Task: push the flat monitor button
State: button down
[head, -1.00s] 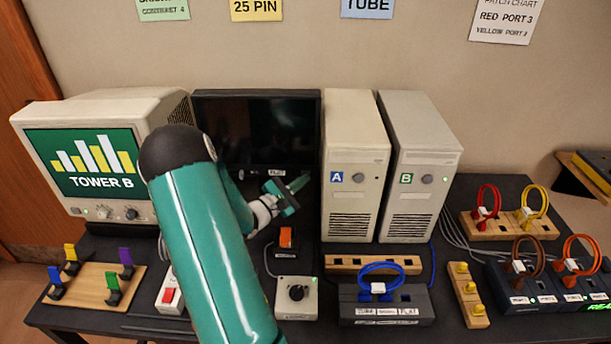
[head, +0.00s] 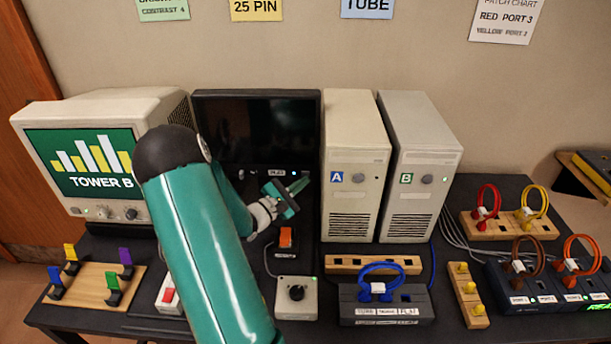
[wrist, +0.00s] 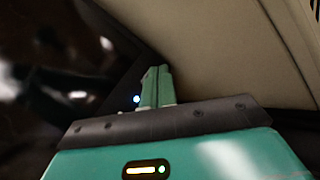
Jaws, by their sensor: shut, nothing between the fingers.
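The flat monitor (head: 258,125) is a black, dark-screened panel standing at the back, between the old CRT monitor and tower A. A small label (head: 275,173) sits on its lower bezel. Just right of the label is a small bright bluish-white light (head: 293,173), apparently the button. It also shows as a glowing spot in the wrist view (wrist: 136,99), immediately left of the fingertips. My gripper (head: 302,184) is shut and empty, its green fingers pointing at the bezel's lower right corner. Whether the fingertips touch the bezel cannot be told.
Tower A (head: 356,150) stands close to the right of my fingers. The CRT monitor (head: 92,160) is left, partly behind my arm. An orange switch (head: 286,238) and grey knob box (head: 296,296) lie below my gripper.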

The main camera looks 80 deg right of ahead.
jog(key=shift+a, duration=0.1)
jog(key=shift+s+a, duration=0.2)
jog(key=shift+a, duration=0.75)
jog(key=shift+s+a, duration=0.25)
jog(key=shift+a, duration=0.65)
jog(key=shift+s+a, duration=0.2)
jog(key=shift+a, duration=0.75)
